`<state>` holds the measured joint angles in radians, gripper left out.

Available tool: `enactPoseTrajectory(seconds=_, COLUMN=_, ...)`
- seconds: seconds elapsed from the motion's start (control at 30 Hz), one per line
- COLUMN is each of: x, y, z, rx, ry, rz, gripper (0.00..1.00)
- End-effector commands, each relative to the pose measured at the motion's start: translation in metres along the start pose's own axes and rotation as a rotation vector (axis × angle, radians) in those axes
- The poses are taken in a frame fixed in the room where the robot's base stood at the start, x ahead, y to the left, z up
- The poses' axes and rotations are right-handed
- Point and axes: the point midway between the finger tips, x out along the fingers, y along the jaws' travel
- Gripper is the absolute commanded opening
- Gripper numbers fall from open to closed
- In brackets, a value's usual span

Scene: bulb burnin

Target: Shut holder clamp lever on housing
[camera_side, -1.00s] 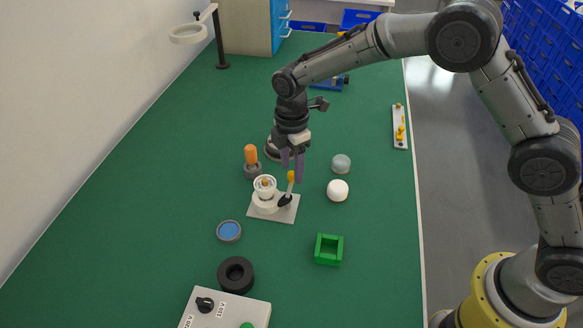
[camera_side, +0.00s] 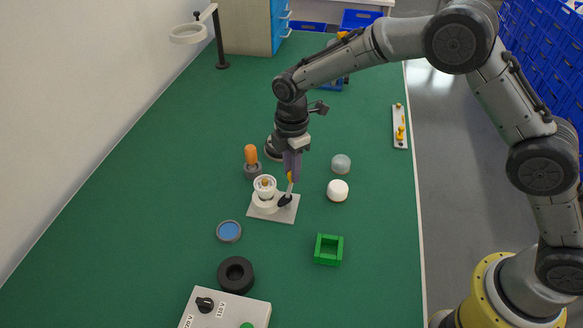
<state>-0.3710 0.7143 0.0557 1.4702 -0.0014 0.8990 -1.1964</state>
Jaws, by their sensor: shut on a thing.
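The holder is a light grey plate (camera_side: 276,216) with a white round housing (camera_side: 265,195) on its left part. A clamp lever (camera_side: 286,199) with a black base and a yellow tip stands upright at the plate's right side. My gripper (camera_side: 291,173) is above the lever, its purple fingers closed around the yellow tip. The fingers hide most of the tip. The lever's black base shows below them, beside the housing and apart from it.
An orange-handled tool (camera_side: 251,157) stands in a dark stand behind the housing. A white dome (camera_side: 338,190) and a clear dome (camera_side: 340,163) are to the right. A green square frame (camera_side: 328,250), a blue-faced disc (camera_side: 229,231), and a black ring (camera_side: 236,275) lie nearer.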

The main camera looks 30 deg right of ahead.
Motion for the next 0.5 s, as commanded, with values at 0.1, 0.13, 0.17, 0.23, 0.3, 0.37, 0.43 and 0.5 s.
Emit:
enactPoseTrajectory(seconds=0.1, x=-0.0008, y=-0.0004, z=0.0001, rx=0.012, ry=0.001, rz=0.000, gripper=0.00)
enactPoseTrajectory(seconds=0.13, x=-0.0008, y=-0.0005, z=0.0003, rx=0.018, ry=0.001, rz=0.000, gripper=0.00)
enactPoseTrajectory(seconds=0.17, x=-0.0010, y=-0.0007, z=0.0005, rx=0.025, ry=0.001, rz=0.000, gripper=0.00)
enactPoseTrajectory(seconds=0.23, x=-0.0012, y=-0.0014, z=0.0011, rx=0.049, ry=0.001, rz=0.000, gripper=0.00)
enactPoseTrajectory(seconds=0.3, x=-0.0010, y=-0.0026, z=0.0020, rx=0.082, ry=0.000, rz=-0.001, gripper=0.00)
enactPoseTrajectory(seconds=0.37, x=-0.0009, y=-0.0039, z=0.0030, rx=0.117, ry=0.000, rz=-0.002, gripper=0.00)
enactPoseTrajectory(seconds=0.43, x=-0.0015, y=-0.0055, z=0.0041, rx=0.166, ry=0.001, rz=-0.002, gripper=0.00)
enactPoseTrajectory(seconds=0.5, x=-0.0011, y=-0.0078, z=0.0055, rx=0.224, ry=0.000, rz=-0.003, gripper=0.00)
